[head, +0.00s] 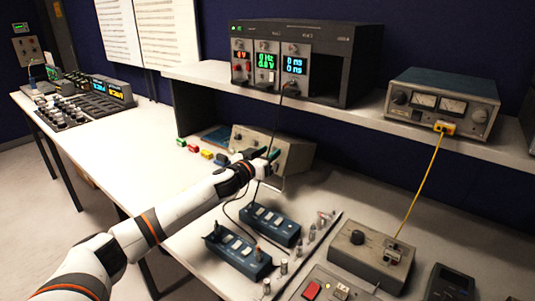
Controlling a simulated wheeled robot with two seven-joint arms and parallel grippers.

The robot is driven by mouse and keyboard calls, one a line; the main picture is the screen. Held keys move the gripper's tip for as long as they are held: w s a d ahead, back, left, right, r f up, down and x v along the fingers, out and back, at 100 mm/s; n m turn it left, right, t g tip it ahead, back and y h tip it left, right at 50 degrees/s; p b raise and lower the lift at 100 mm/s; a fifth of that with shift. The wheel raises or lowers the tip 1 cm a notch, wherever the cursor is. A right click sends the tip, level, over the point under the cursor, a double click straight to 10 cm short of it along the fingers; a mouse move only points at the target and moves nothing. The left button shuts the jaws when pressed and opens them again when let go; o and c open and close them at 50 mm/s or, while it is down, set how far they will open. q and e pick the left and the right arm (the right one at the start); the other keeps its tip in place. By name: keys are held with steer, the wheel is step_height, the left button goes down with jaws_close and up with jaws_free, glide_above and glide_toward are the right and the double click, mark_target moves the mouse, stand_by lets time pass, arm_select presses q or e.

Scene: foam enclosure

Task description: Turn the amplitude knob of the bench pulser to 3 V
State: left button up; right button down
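A beige instrument box (296,158) with small knobs on its front stands on the bench under the shelf. It looks like the bench pulser, but I cannot read its labels. My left arm reaches in from the lower left, and my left gripper (264,160) is in front of the box's face. The gripper and wrist hide part of that face, so I cannot see which knob is there, its setting, or whether the fingers touch it. The fingers are too small to tell open from shut. My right gripper is out of view.
Blue switch boxes (236,252) and a grey box with a black knob (371,258) are nearer. Thin cables hang down.

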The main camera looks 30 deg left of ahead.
arm_select(q)
jaws_close()
